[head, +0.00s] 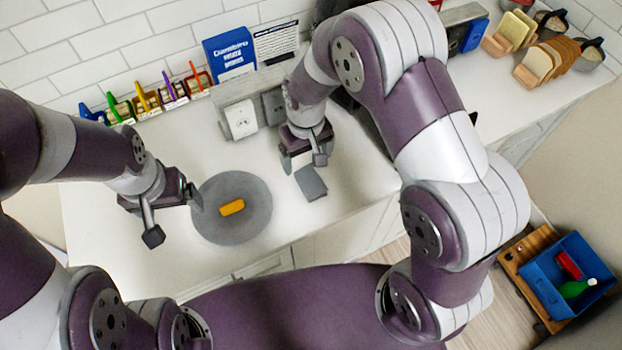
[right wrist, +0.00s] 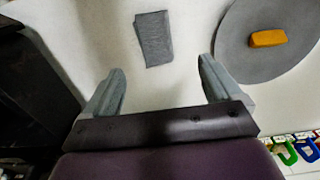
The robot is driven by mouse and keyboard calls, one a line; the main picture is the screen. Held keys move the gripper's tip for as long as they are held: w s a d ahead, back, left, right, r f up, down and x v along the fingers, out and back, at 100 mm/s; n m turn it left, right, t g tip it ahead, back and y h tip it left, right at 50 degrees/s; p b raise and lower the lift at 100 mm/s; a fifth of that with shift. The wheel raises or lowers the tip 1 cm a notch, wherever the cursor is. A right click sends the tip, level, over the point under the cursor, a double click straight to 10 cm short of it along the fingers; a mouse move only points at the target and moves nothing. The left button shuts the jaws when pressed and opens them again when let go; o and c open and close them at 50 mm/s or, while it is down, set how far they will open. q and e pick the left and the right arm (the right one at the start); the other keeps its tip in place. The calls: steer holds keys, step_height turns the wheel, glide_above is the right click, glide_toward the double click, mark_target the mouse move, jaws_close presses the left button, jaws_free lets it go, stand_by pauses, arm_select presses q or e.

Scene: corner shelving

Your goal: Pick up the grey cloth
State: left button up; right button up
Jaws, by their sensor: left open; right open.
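A small folded grey cloth (head: 311,182) lies flat on the white counter, to the right of a round grey mat. It also shows in the right wrist view (right wrist: 154,38), ahead of the fingertips and between their lines. My right gripper (head: 304,160) is open and empty, close to the cloth on its wall side and apart from it. Its two fingers show in the right wrist view (right wrist: 160,84). My left gripper (head: 172,214) is open and empty, at the left edge of the round mat.
The round grey mat (head: 258,224) carries a yellow-orange block (head: 232,207). Grey outlet boxes (head: 238,118), a blue box (head: 229,52) and several coloured-handled items stand along the wall. A blue crate (head: 540,276) is at lower right. The counter around the cloth is clear.

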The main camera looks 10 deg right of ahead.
mark_target(311, 179)
steer(key=f+p, duration=0.1)
steer(key=f, duration=0.2)
steer(key=f+p, duration=0.1)
steer(key=f, duration=0.2)
steer(key=d+f+p, duration=0.1)
steer(key=f, duration=0.2)
steer(key=shift+s+f, duration=0.1)
steer(key=shift+f, duration=0.4)
steer(key=c, duration=1.1)
